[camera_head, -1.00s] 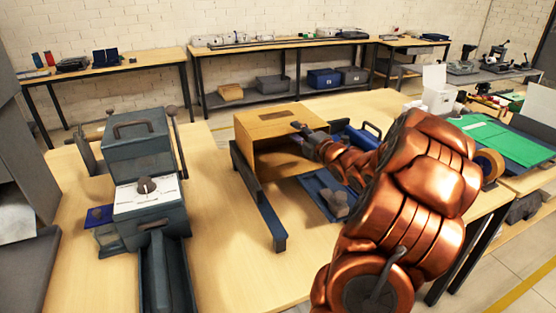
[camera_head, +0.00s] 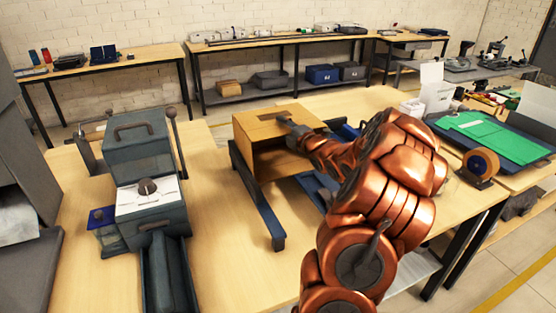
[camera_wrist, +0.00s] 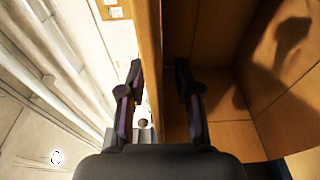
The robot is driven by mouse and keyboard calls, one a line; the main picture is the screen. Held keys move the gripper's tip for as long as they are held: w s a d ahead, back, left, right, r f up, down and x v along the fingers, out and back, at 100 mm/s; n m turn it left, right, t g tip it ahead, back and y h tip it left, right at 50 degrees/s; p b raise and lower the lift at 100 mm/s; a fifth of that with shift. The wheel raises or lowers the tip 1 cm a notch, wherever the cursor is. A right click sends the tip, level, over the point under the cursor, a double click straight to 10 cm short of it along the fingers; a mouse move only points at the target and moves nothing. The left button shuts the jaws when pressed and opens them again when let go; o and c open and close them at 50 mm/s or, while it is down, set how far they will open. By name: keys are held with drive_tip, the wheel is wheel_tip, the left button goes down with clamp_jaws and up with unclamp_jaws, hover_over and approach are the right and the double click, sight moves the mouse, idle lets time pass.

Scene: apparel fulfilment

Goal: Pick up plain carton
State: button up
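The plain brown carton (camera_head: 262,127) stands on the near table, its open side facing the front right of the head view. My gripper (camera_head: 293,130) is at the carton's upper right part. In the wrist view my gripper (camera_wrist: 160,95) is open, with its two dark fingers apart. A brown carton wall (camera_wrist: 150,40) shows edge-on between the fingers, with the carton's interior (camera_wrist: 218,100) on the right. I cannot see the fingers touching the wall. The arm hides part of the carton's right side.
A dark blue rail (camera_head: 262,205) stands at the carton's front left. A grey machine (camera_head: 150,215) with levers is further left. A tape dispenser (camera_head: 480,167) and green sheets (camera_head: 500,138) lie to the right. Bare table lies in front of the rail.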

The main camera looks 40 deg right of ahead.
clamp_jaws()
idle(0.6)
